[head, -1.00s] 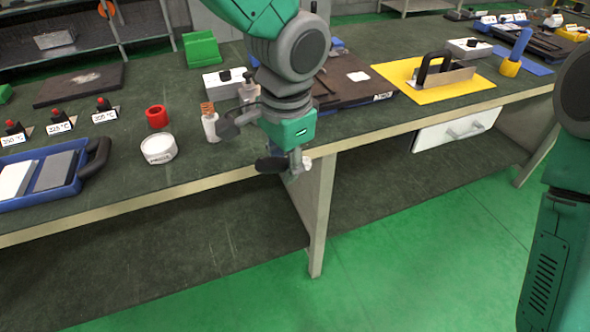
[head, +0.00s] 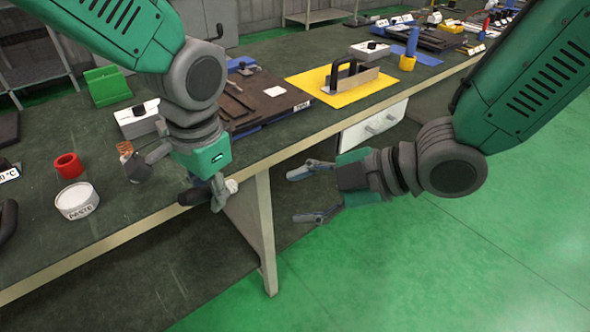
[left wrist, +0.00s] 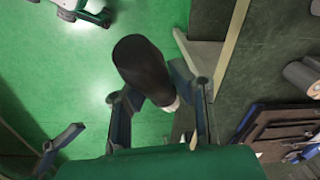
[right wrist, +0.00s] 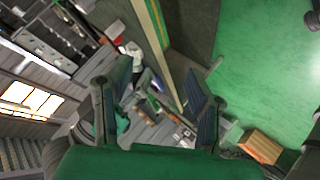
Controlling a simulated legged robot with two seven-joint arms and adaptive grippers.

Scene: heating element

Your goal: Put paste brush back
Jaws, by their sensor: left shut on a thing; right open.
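My left gripper (head: 207,188) is shut on a dark-handled thing (head: 192,198) with a pale end, which looks like the paste brush. It is held at the table's front edge. In the left wrist view the black rounded handle (left wrist: 143,62) sits between the fingers, with a pale tip low on it; the rest is hidden. The white pot marked PASTE (head: 77,201) stands on the table left of the gripper. A copper-topped item (head: 125,148) stands behind the gripper, mostly hidden by a finger. My right gripper (head: 305,193) is open and empty in front of the table.
A red ring (head: 68,165) is behind the paste pot. A white box with a black knob (head: 135,118), a green block (head: 107,86), a brown board (head: 262,103) and a yellow plate (head: 312,79) lie farther back. A white drawer (head: 373,128) hangs under the tabletop.

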